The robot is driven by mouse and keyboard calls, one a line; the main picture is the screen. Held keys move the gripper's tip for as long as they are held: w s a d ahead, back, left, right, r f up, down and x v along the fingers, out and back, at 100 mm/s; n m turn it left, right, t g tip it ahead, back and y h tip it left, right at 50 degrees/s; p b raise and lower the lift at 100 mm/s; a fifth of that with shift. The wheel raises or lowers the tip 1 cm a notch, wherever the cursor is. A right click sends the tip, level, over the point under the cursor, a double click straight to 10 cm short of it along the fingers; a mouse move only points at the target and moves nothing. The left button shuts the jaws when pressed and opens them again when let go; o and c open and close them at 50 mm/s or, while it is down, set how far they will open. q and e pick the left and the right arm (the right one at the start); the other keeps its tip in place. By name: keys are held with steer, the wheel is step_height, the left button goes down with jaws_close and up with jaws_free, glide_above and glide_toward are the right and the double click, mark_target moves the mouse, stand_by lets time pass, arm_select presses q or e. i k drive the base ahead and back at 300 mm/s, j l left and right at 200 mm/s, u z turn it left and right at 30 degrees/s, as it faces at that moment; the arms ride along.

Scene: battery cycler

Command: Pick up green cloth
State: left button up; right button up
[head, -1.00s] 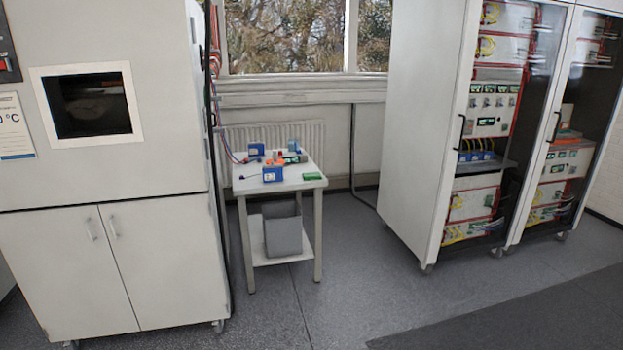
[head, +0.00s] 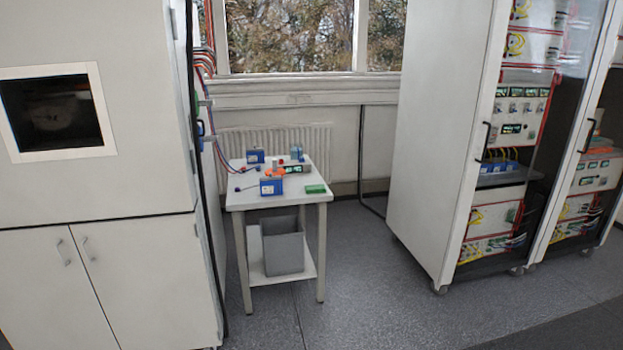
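The green cloth (head: 315,189) looks like a small flat green rectangle. It lies near the front right corner of the small white table (head: 308,170). It is to the right of a blue box and apart from it. Neither of my grippers shows in the head view.
Blue boxes (head: 271,187) and other small items share the table top, with cables at its left. A grey bin (head: 283,249) stands on its lower shelf. A white cabinet (head: 110,273) is close on the left, glass-door racks (head: 500,165) on the right. The floor (head: 375,290) in front is clear.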

mark_target(310, 189)
steer(key=i+z, duration=0.3)
steer(key=i, duration=1.25)
steer(key=i+l+u, duration=0.1)
steer(key=i+u, duration=0.15)
steer(key=i, duration=0.2)
steer(key=i+l+u, duration=0.25)
steer(key=i, duration=0.2)
steer(key=i+l+u, duration=0.2)
steer(key=i, duration=0.25)
